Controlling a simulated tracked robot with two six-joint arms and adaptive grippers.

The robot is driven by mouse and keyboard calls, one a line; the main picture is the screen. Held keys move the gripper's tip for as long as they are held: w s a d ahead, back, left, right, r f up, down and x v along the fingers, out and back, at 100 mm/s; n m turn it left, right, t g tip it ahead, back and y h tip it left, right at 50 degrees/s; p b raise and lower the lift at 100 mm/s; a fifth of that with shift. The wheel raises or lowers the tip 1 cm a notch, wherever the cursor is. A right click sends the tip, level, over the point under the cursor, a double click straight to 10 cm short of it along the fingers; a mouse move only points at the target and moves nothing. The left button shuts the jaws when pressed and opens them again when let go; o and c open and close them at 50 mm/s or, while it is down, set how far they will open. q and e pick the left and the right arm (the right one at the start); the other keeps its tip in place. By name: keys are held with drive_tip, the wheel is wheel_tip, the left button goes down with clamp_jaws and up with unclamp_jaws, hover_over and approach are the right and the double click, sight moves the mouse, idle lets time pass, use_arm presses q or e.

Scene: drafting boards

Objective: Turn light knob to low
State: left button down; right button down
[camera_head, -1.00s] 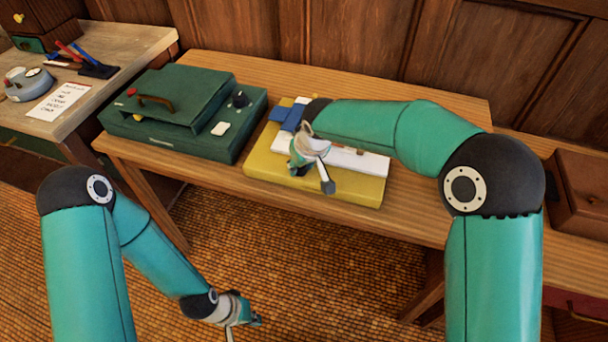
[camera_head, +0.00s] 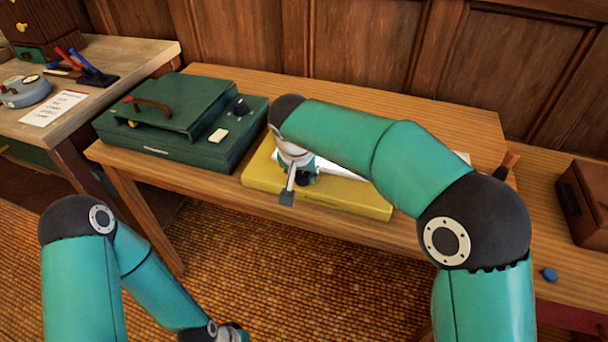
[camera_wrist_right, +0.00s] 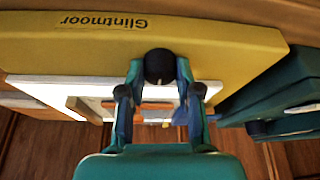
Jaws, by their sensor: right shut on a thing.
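A small round black knob (camera_wrist_right: 159,65) with a short white mark sits at the edge of the yellow, "Glintmoor"-labelled case (camera_wrist_right: 215,38). In the wrist view the mark is on the knob's lower side. My right gripper (camera_wrist_right: 160,72) is shut on this knob, a fingertip on each side. In the head view the yellow case (camera_head: 345,200) lies on the wooden table, and my right gripper (camera_head: 303,177) is at its top; the knob is hidden there. No label for low shows. My left gripper (camera_head: 232,334) is cut off at the bottom edge, away from the table.
A green case (camera_head: 170,150) with a handle and its own dark knob (camera_head: 240,106) stands left of the yellow case. A brown box (camera_head: 588,205) and a blue disc (camera_head: 549,274) are at the right.

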drive_tip(key=shift+w+r, duration=0.1)
drive_tip(key=shift+r, duration=0.05)
drive_tip(key=c, duration=0.8)
unclamp_jaws()
drive_tip(key=v, duration=1.1)
drive_tip(key=shift+r, duration=0.3)
